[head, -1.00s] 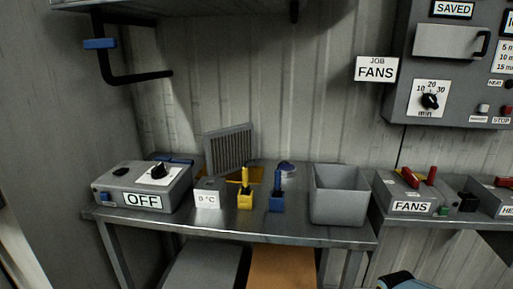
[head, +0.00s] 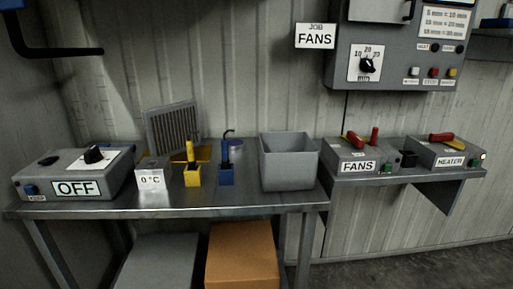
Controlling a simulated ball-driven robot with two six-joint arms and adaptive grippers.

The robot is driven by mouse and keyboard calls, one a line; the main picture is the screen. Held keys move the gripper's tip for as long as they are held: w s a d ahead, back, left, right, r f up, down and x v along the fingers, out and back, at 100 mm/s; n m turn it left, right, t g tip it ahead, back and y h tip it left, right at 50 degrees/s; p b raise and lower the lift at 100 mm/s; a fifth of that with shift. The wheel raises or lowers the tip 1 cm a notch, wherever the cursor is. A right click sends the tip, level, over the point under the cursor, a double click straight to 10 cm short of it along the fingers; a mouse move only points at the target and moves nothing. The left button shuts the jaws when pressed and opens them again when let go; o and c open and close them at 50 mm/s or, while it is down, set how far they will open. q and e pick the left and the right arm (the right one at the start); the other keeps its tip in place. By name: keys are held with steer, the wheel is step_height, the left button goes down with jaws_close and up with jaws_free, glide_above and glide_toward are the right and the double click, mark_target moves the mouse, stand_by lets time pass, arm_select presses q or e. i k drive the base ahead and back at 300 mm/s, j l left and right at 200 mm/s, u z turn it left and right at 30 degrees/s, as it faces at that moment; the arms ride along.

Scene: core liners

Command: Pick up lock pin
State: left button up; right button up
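No part is labelled as the lock pin, and I cannot tell for sure which one it is. On the metal table (head: 262,202), a yellow block (head: 192,178) holds an upright yellow piece. Beside it a blue block (head: 226,176) holds an upright dark piece with a hooked top. On the wall shelf to the right, the FANS box (head: 357,157) carries a red lever (head: 352,139) and a second upright red piece (head: 374,136). The HEATER box (head: 450,155) carries a red lever (head: 442,137). Neither of my grippers shows.
An open grey bin (head: 288,170) stands at the table's right end. A box marked OFF (head: 75,188), a 0 °C display (head: 151,178) and a grille (head: 173,130) are on the left. A grey box and an orange box (head: 242,260) sit below. Floor is clear at right.

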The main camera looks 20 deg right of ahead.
mark_target(375, 130)
steer(key=z, duration=1.35)
